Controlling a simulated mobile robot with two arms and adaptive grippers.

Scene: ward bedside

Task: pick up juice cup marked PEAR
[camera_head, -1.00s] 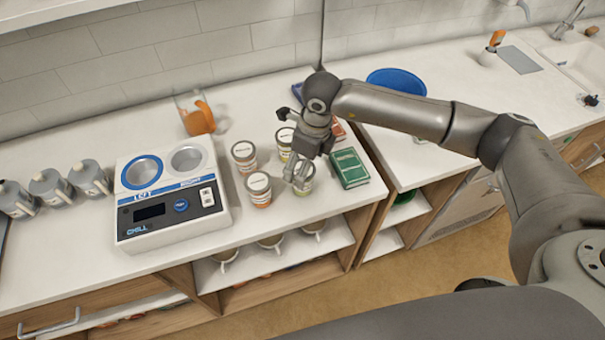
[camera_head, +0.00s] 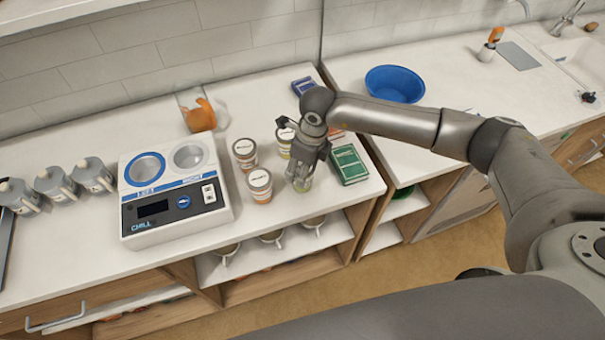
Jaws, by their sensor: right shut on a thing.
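Several juice cups with white lids stand close together on the counter. One stands at the back left (camera_head: 245,153), an orange-banded one stands at the front left (camera_head: 260,186), and one at the back right (camera_head: 284,138) is partly hidden by my arm. My right gripper (camera_head: 299,180) points down and is shut on the front-right cup (camera_head: 303,184), which has a greenish band and is mostly covered by the fingers. The lettering on the lids is too small to read. My left gripper is not in view.
A two-well chiller (camera_head: 147,232) marked LEFT and RIGHT stands left of the cups. A green box (camera_head: 349,166) is close right of the gripper.

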